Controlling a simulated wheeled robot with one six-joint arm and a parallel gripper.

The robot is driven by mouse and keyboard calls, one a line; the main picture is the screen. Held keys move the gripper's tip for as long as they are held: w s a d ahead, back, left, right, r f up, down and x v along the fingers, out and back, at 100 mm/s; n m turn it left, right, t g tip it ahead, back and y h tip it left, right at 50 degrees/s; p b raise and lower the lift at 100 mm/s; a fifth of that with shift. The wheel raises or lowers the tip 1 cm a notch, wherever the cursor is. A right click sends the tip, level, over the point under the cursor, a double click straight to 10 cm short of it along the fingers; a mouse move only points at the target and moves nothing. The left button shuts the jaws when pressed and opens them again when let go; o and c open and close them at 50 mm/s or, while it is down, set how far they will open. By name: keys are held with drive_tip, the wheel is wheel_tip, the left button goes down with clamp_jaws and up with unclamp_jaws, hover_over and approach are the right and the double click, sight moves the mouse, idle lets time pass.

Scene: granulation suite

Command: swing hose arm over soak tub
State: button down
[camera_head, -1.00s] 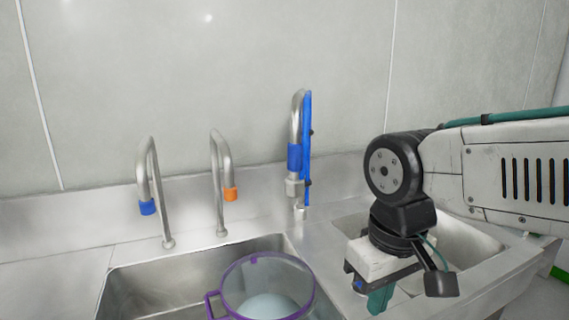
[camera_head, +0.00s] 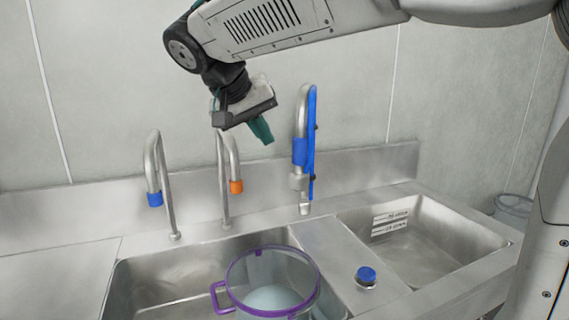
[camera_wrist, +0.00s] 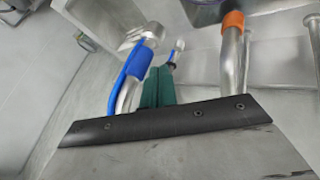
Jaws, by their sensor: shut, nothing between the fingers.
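The hose arm (camera_head: 299,151) is a bent steel pipe with a blue hose and blue collar, upright behind the ledge between two sink basins. It also shows in the wrist view (camera_wrist: 127,76), left of my fingers. A clear tub with a purple rim and handle (camera_head: 233,290), which I take as the soak tub, stands in the left basin with pale contents. My gripper (camera_head: 262,131) has green fingers, shut and empty. It is raised in the air left of the hose arm, apart from it. The fingers also show in the wrist view (camera_wrist: 158,88).
A tap with a blue collar (camera_head: 154,180) and one with an orange collar (camera_head: 229,172) stand behind the left basin.

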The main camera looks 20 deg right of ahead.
sight(291, 173)
drive_tip(key=shift+d, duration=0.1)
drive_tip(key=x, duration=1)
drive_tip(key=shift+s, duration=0.1)
